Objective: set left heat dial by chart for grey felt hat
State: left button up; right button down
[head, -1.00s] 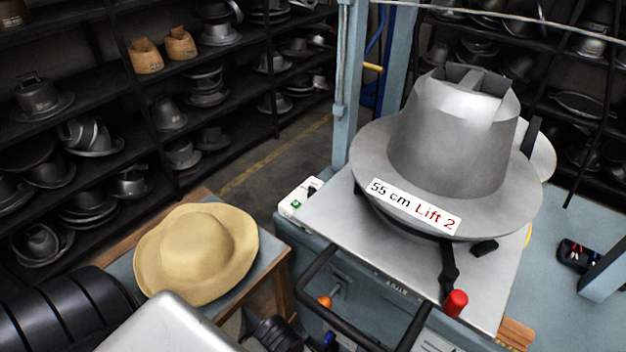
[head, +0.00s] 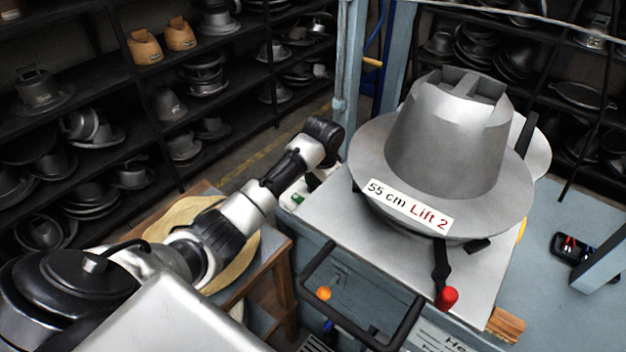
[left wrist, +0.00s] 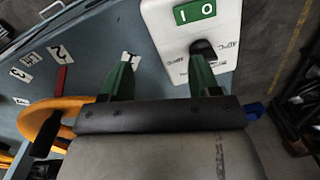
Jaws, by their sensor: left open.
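A white control box (left wrist: 195,35) fills the top middle of the left wrist view. It has a green I/O switch (left wrist: 194,11) and a black dial knob (left wrist: 203,50) with small °C marks around it. In the head view the box (head: 293,197) shows partly behind my left arm. My left gripper (left wrist: 160,75) is open, its green fingers pointing at the box; one finger overlaps the lower part of the knob. I cannot tell whether they touch. A white sheet with large letters "He" (head: 440,341) is cut off at the bottom of the head view. No grey hat shows.
A metal hat form (head: 447,140) labelled "55 cm Lift 2" sits on the press. A tan hat (head: 243,262) lies on the side table, partly covered by my arm. A numbered scale with a red pointer (left wrist: 60,82) and an orange ring (left wrist: 38,118) are at left.

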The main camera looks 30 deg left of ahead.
pick_arm(q)
jog(key=w+a+r+n, duration=0.1)
jog(key=w+a+r, duration=0.3)
jog(key=a+r, duration=0.15)
jog(key=f, duration=0.9)
jog(key=shift+d+f+p, duration=0.2)
jog(key=shift+f+p, duration=0.15)
jog(key=shift+f, duration=0.05)
jog(key=shift+c, duration=0.3)
jog(key=c, duration=0.9)
